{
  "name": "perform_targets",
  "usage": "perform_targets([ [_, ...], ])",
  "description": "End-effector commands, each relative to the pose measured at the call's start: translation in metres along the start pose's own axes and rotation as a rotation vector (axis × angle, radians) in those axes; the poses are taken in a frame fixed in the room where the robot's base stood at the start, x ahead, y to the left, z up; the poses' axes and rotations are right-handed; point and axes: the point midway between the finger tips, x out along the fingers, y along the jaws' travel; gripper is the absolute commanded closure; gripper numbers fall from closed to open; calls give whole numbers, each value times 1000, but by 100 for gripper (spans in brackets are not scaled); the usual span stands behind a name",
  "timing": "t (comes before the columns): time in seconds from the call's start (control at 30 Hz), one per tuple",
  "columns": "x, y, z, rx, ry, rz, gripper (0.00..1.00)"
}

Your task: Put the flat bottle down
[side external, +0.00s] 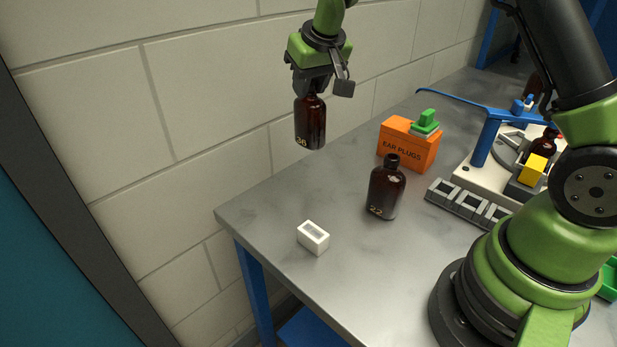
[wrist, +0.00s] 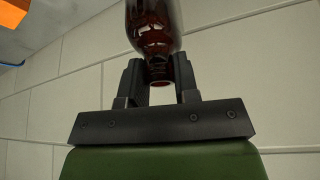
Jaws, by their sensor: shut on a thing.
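My gripper (side external: 312,88) is shut on an amber bottle (side external: 310,123) at its neck and holds it upright in the air. Its label reads 36. In the side view it hangs well above the table, against the wall behind. In the wrist view the gripper's fingers (wrist: 158,76) close around the neck of the held bottle (wrist: 154,22). A second amber bottle (side external: 385,193), marked 22, stands upright on the table with broad shoulders. I cannot tell for sure from these views which of the two is the flat bottle.
A small white block (side external: 313,238) lies near the front left edge of the grey table (side external: 275,200). An orange ear plugs box (side external: 407,147) with a green item on top stands behind the standing bottle. A grey rack (side external: 466,204) and blue-framed fixture (side external: 487,140) are right.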

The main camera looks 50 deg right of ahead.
Motion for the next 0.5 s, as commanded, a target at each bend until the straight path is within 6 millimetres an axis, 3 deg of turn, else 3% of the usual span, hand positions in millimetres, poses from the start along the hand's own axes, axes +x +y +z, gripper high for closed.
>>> perform_targets([
  [0.13, 4, -19, 15, -29, 0, -13, 100],
  [0.3, 34, -20, 30, -29, -1, -14, 100],
  [0.5, 55, -20, 39, -27, 2, -14, 100],
])
